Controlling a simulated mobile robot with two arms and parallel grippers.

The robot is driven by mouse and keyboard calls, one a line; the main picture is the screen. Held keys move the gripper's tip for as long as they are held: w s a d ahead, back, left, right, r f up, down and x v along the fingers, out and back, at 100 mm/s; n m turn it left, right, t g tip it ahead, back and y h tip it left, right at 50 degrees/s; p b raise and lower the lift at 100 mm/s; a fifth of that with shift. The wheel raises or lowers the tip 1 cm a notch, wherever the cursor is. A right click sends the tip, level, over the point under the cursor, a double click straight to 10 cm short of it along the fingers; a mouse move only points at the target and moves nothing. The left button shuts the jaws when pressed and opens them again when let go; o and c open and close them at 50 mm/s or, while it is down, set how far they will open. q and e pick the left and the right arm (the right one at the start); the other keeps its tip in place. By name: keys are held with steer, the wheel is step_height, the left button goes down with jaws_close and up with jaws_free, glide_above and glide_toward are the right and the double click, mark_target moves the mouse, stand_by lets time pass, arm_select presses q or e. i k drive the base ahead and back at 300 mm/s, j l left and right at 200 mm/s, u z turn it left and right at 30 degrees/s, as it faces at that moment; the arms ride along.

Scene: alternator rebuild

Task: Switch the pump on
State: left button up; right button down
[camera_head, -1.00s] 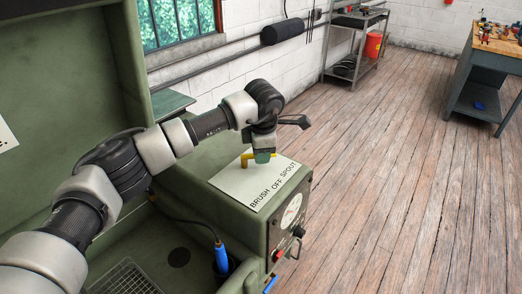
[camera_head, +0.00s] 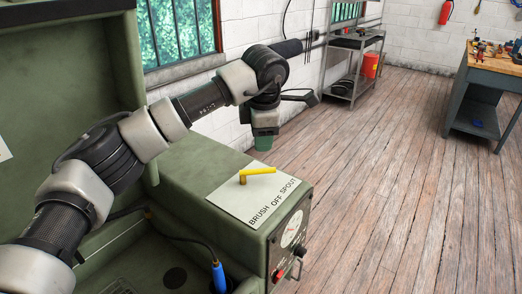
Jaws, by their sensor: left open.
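A yellow lever (camera_head: 258,172) stands on a pale plate (camera_head: 228,197) marked BRUSH, OFF and SPOUT, on top of the green cabinet. Its handle extends to the right from its post, roughly toward the SPOUT side. My left gripper (camera_head: 264,143) hangs above and behind the lever, pointing down with green fingertips, open and apart from the lever. The cabinet's front panel has a round gauge (camera_head: 292,228) and a small red control (camera_head: 278,275). I cannot tell which control is the pump switch or its setting. My right gripper is not in view.
A blue-handled tool (camera_head: 219,277) with a black cable stands in the open basin at the lower left. A raised green lid (camera_head: 70,90) is at the left. Wooden floor right of the cabinet is clear. A shelf (camera_head: 352,65) and workbench (camera_head: 488,80) stand farther back.

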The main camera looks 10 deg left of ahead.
mark_target(279, 275)
steer(key=k+l, duration=0.3)
steer(key=k, duration=0.15)
steer(key=k+l, duration=0.25)
steer(key=k, duration=0.2)
